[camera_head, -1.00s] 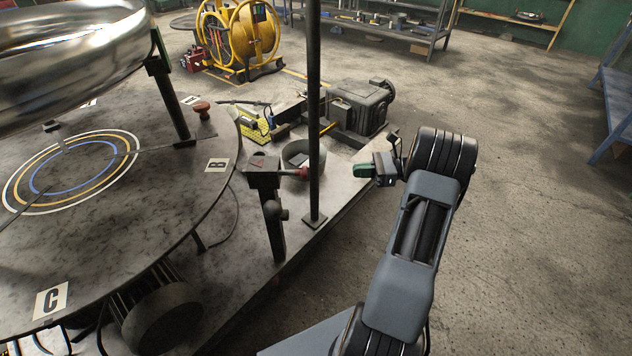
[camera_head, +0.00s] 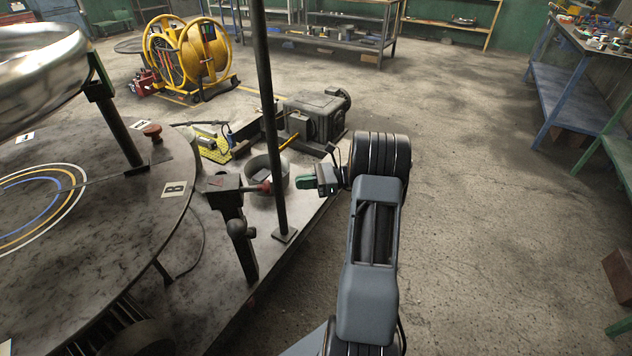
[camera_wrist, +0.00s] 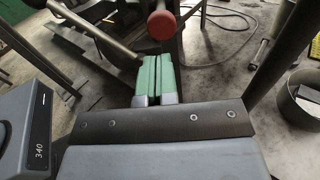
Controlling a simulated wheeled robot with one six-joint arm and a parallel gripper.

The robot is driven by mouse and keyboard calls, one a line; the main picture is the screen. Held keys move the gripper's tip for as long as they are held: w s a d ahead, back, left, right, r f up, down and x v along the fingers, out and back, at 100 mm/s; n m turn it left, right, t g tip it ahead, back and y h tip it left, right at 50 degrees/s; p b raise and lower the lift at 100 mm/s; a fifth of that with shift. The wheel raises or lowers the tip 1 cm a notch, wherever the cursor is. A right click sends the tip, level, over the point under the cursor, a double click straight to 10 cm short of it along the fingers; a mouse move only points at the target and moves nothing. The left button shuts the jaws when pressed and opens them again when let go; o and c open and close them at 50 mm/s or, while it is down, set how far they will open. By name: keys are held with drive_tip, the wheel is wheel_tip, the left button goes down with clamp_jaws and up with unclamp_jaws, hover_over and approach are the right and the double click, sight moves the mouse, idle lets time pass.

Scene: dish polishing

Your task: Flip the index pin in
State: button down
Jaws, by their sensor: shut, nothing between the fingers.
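A dark post with a block head (camera_head: 222,183) stands at the edge of the round table. A red-ended handle (camera_head: 265,187) sticks out of it to the right; I take it for the index pin's lever. The pin itself cannot be made out. The red end also shows at the top of the wrist view (camera_wrist: 162,24). My gripper (camera_head: 304,181), with green fingers, is just right of the red end in the head view, apart from it. In the wrist view its fingers (camera_wrist: 154,74) are together and empty, pointing toward the handle.
A thin upright pole (camera_head: 270,120) stands between the post and my gripper. Behind are a round bowl (camera_head: 280,163) and a grey motor (camera_head: 320,115). The round table (camera_head: 120,230) bears a marker B (camera_head: 174,189).

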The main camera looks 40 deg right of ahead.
drive_tip(key=x, duration=0.7)
drive_tip(key=shift+b, duration=0.4)
drive_tip(key=shift+w+a, duration=0.1)
